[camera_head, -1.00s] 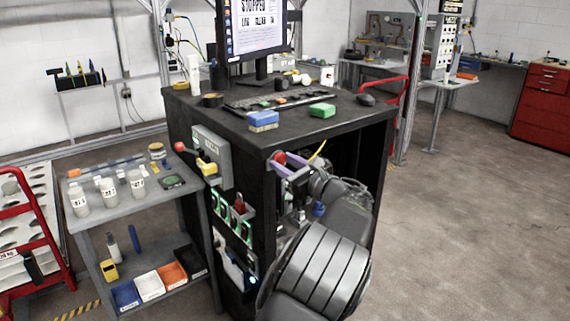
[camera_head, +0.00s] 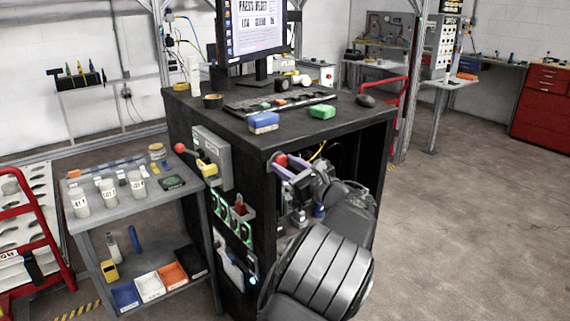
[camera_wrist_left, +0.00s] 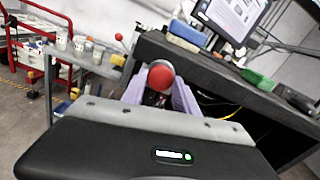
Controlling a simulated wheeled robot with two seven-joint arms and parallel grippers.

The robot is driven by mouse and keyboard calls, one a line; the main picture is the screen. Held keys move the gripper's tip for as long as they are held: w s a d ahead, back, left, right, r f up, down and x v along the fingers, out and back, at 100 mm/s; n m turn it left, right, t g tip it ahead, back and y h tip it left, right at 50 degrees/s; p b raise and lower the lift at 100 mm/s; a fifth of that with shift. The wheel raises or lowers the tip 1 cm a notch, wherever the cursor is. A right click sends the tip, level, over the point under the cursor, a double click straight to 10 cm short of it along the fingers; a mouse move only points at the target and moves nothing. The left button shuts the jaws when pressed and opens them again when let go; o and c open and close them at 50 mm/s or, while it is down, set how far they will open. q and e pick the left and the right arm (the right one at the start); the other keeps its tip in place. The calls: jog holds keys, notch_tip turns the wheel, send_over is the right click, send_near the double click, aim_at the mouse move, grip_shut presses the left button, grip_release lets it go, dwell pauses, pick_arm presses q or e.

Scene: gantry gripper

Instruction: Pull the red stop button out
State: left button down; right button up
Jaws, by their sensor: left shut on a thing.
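The button's stem and base are hidden by the fingers. My right gripper is not in view.
The black cabinet (camera_head: 250,215) carries a monitor (camera_head: 256,25) reading "PRESS RESET", a keyboard, and blue (camera_head: 264,119) and green (camera_head: 322,111) blocks. A grey box (camera_head: 212,155) with a red-knobbed lever (camera_head: 180,148) projects left. A grey shelf cart (camera_head: 130,195) stands left.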

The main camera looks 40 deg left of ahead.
pick_arm(q)
jog(key=shift+d, duration=0.1)
jog(key=c, duration=0.9)
grip_release()
jog(key=shift+c, duration=0.2)
jog(key=shift+s+d, duration=0.1)
jog(key=shift+d, duration=0.1)
jog(key=b+v, duration=0.1)
jog(key=v, duration=0.6)
jog(key=shift+d, duration=0.25)
jog(key=shift+s, duration=0.1)
